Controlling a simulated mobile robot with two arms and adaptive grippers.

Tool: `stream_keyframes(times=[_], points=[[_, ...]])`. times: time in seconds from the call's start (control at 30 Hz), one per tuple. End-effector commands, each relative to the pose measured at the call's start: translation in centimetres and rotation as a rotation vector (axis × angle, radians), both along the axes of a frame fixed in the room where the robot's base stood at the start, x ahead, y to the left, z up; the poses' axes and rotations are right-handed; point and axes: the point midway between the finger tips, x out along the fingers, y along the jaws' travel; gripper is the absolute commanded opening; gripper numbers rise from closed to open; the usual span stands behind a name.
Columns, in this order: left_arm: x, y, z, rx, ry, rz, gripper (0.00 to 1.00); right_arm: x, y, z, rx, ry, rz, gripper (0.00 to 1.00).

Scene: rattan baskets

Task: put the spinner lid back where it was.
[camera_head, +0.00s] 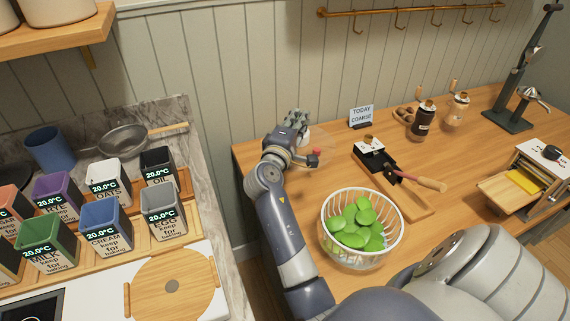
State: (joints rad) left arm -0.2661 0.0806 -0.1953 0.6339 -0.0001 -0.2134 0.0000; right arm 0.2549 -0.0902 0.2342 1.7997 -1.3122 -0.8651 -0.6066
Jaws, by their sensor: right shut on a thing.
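The salad spinner (332,252), a clear bowl with a white slatted basket full of green leaves (355,225), stands uncovered on the wooden counter. My right gripper (309,157) is beyond it, up and to the left in the picture, near the counter's back left part. It is shut on the spinner lid (327,143), a clear, faint disc with a small red part beside the fingers. The lid is apart from the bowl and partly hidden by the gripper; its exact tilt is hard to tell. My left gripper is not in view.
A small sign (361,116), grinders (423,118) and a pasta machine (530,175) stand farther off. Labelled canisters (104,222) fill the left counter, across a gap.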

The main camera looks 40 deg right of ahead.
Motion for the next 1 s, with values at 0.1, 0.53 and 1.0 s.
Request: stream_keyframes(times=[0.1, 0.53, 1.0], points=[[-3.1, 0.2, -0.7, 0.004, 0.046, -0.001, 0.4, 0.0, 0.0, -1.9, -0.001, 0.004, 0.0, 0.0], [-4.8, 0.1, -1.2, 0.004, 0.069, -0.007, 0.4, 0.0, 0.0, -7.8, -0.002, 0.002, 0.001, 0.0], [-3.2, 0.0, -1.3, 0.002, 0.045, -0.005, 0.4, 0.0, 0.0, -10.2, -0.001, -0.002, 0.001, 0.0]])
